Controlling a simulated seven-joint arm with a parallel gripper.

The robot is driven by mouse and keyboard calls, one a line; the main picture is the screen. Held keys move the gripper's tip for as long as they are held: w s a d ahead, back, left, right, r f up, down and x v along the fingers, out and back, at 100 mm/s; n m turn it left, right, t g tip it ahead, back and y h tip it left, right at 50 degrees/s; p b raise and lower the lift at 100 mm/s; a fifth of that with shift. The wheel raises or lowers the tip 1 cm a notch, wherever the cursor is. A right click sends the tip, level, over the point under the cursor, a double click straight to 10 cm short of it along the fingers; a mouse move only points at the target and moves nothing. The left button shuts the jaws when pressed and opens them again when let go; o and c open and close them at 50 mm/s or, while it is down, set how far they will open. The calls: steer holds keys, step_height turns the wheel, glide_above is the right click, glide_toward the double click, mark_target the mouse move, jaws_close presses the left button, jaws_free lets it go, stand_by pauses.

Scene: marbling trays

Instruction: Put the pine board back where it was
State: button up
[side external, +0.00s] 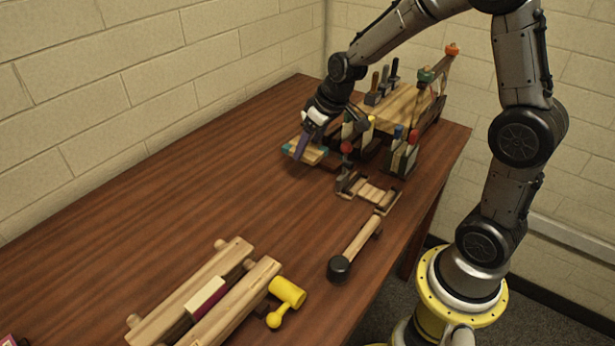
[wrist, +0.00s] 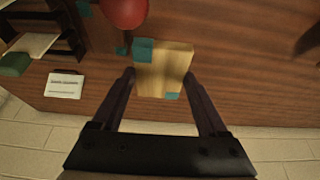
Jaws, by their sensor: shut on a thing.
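The pine board (side external: 315,154) is a pale wooden piece with teal corners near the far left side of the table. It also shows in the wrist view (wrist: 165,66), between the two fingers. My gripper (side external: 302,146) is shut on the board, with one finger on each side, as the wrist view (wrist: 160,78) shows. The board is low over the tabletop; I cannot tell whether it touches it. Part of the board is hidden behind the fingers in the side view.
A wooden bench with several tools (side external: 400,106) stands close to the right of my gripper. A small rack of wooden pieces (side external: 371,193), a black-headed mallet (side external: 340,267), a yellow mallet (side external: 287,292) and a two-bar wooden clamp (side external: 190,288) lie nearer. The table's left middle is clear.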

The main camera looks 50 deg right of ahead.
mark_target(305, 180)
step_height(305, 180, down, 9)
steer(key=shift+r, duration=0.2)
steer(key=shift+f, duration=0.1)
stand_by(0.4)
steer(key=o, duration=1.4)
steer(key=v, duration=1.2)
steer(key=s+a+r, duration=0.2)
steer(key=s+r, duration=0.1)
steer(key=s, duration=0.3)
steer(key=s+a+r, duration=0.2)
steer(key=s, duration=0.5)
steer(key=s+a+r+t, duration=0.1)
steer(key=s+a+r, duration=0.2)
steer(key=s, duration=0.4)
steer(key=shift+r, duration=0.35)
